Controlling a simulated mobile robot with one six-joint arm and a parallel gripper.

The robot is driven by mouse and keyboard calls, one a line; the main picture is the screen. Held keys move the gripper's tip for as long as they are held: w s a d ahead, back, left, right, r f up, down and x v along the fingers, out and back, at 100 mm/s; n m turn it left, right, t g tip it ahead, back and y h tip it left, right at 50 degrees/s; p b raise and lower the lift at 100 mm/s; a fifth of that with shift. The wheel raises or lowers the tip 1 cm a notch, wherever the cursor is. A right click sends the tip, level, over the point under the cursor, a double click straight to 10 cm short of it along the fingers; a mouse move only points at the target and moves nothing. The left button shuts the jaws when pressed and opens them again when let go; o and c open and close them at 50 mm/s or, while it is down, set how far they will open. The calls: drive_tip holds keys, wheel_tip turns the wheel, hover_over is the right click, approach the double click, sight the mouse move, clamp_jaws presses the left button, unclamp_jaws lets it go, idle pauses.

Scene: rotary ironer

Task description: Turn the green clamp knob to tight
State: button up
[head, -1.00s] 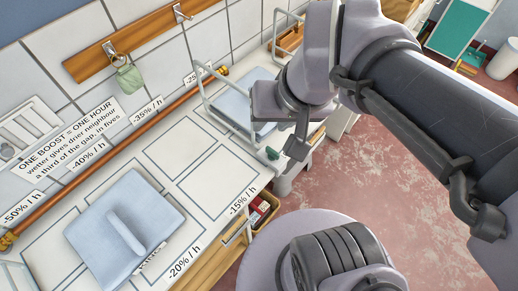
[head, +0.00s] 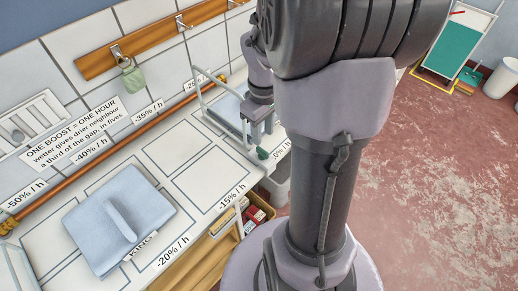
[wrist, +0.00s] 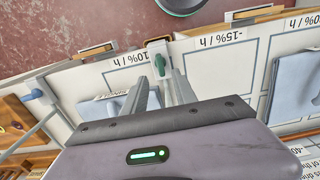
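The green clamp knob (head: 262,153) sits at the front edge of the worktop, below the wire rack, in the head view. It also shows in the wrist view (wrist: 161,66), just beyond the fingertips and roughly in line with the gap between them. My gripper (head: 258,136) is just above and behind the knob in the head view. In the wrist view its two grey fingers (wrist: 161,85) are apart with nothing seen between them. I cannot tell whether a finger touches the knob.
A blue folded cloth (head: 120,220) lies on the white worktop (head: 205,180). A wire rack (head: 207,98) holds another cloth beside my gripper. A copper pipe (head: 110,150) runs along the wall. A wooden shelf with boxes (head: 232,222) is under the front edge. The red floor at right is open.

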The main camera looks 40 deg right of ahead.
sight(262, 150)
wheel_tip(262, 150, down, 8)
drive_tip(key=shift+r+b, duration=0.2)
drive_tip(key=shift+b, duration=1.05)
drive_tip(key=shift+c, duration=0.2)
clamp_jaws()
